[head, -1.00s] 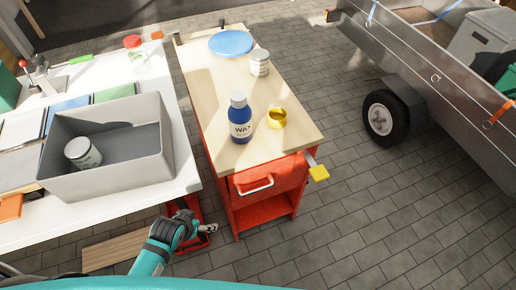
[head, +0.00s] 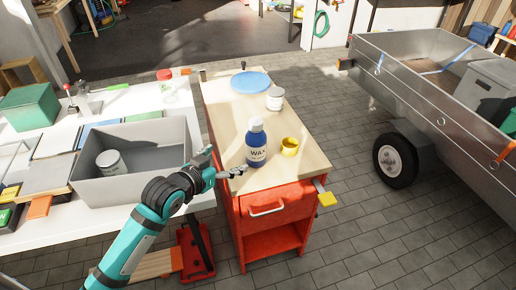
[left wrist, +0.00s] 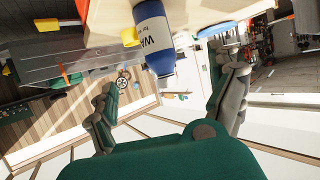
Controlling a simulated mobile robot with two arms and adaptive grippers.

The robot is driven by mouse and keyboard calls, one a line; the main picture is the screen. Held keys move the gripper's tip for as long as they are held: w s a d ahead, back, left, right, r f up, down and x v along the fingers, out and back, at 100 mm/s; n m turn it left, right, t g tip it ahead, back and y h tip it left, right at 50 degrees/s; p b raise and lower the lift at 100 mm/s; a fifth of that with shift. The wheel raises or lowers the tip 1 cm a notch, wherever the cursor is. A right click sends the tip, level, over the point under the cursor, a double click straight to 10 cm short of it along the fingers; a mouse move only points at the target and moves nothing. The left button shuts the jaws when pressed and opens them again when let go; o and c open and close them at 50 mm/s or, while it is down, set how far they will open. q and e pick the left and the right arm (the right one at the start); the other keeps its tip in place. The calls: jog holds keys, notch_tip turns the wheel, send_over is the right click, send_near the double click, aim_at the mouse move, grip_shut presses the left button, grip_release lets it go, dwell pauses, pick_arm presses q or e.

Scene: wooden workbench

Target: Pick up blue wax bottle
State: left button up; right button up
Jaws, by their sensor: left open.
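The blue wax bottle (head: 256,143) stands upright on the wooden top of the red workbench (head: 287,178), near its front left. It has a white label reading WAX and a pale cap. My left gripper (head: 226,165) is open and empty, just left of the bottle at about its height. My right gripper is not in view.
A yellow ring-shaped item (head: 290,147) stands close right of the bottle. A white can (head: 275,99) and a blue disc (head: 250,82) are farther back. A grey bin (head: 172,131) holding a can stands on the white table at left.

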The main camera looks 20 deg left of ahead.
aim_at(249, 148)
pick_arm(q)
jog(key=x, duration=1.2)
jog(key=shift+s, duration=0.1)
jog(key=shift+d+x, duration=0.15)
jog(key=shift+x, duration=1.2)
jog(key=shift+d+x, duration=0.2)
jog(key=shift+x, duration=1.1)
jog(key=shift+s+r, duration=0.1)
jog(key=c, duration=1.4)
jog(key=shift+c, duration=0.9)
jog(key=shift+r, duration=0.1)
